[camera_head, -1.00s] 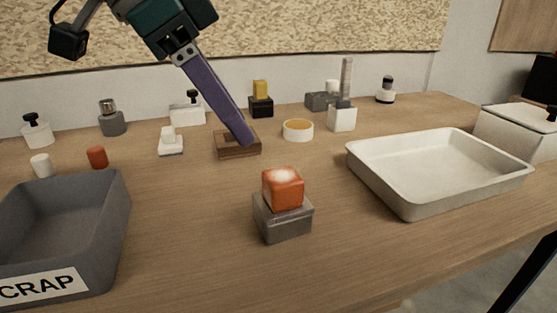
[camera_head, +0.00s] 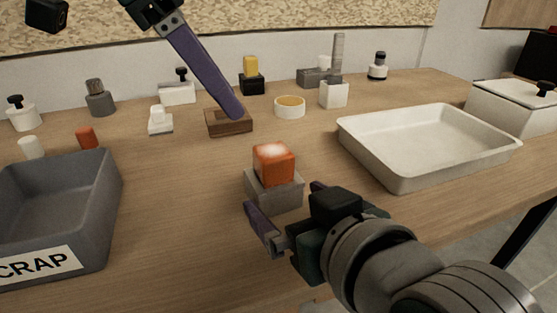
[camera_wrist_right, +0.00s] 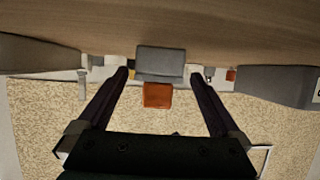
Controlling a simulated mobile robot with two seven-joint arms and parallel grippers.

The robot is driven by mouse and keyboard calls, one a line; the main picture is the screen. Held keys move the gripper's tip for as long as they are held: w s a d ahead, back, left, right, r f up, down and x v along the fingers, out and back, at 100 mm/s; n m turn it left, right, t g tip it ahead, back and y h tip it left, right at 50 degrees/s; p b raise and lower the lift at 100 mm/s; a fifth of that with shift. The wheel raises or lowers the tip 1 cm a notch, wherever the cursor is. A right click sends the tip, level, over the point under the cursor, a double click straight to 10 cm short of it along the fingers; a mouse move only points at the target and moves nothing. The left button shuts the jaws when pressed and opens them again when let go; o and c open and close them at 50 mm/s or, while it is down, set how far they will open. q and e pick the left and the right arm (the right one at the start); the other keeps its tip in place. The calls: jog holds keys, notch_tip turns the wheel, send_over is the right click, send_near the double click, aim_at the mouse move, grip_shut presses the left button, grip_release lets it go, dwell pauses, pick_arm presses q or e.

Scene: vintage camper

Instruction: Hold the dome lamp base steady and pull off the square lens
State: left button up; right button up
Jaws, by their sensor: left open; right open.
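The dome lamp stands upright on the table, with a grey square base (camera_head: 275,190) and an orange-red square lens (camera_head: 273,163) seated on top. My right gripper (camera_head: 282,196) is open at the near side of the base, its fingers spread to either side. In the right wrist view the base (camera_wrist_right: 160,62) and the lens (camera_wrist_right: 157,95) lie between the two spread fingers; I cannot see contact. My left gripper (camera_head: 205,70) is open at the upper left, with one long purple finger reaching down in front of a brown wooden block; the rest is partly out of frame.
A grey scrap bin (camera_head: 60,215) stands at the left and a white tray (camera_head: 425,150) at the right. Several small parts, a wooden block (camera_head: 228,124) and a round cup (camera_head: 290,107) stand behind the lamp. A lidded white box (camera_head: 510,105) is at far right.

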aim_at(257, 156)
jog(key=shift+x, duration=2.3)
jog(key=c, duration=1.5)
pick_arm(q)
jog(key=shift+o, duration=1.4)
jog(key=shift+s+f, duration=0.1)
jog(key=shift+f, duration=0.2)
jog(key=shift+o, duration=1)
jog(key=shift+s+a+f+n+t+h, duration=0.2)
jog(key=shift+f+h, duration=0.25)
jog(key=shift+f, duration=0.15)
jog(key=shift+s+a+f+n+t+h, duration=0.1)
jog(key=shift+s+f+t+h, duration=0.1)
jog(key=shift+f+h, duration=0.3)
jog(key=shift+t+h, duration=0.25)
jog(key=shift+t, duration=0.05)
jog(key=shift+a+f+x, duration=0.15)
jog(key=shift+x, duration=1.2)
jog(key=shift+a+f+x, duration=0.1)
jog(key=shift+a+x, duration=0.05)
jog(key=shift+x, duration=1.2)
jog(key=shift+a+f+x, duration=0.15)
jog(key=shift+x, duration=1.2)
jog(key=shift+c, duration=0.2)
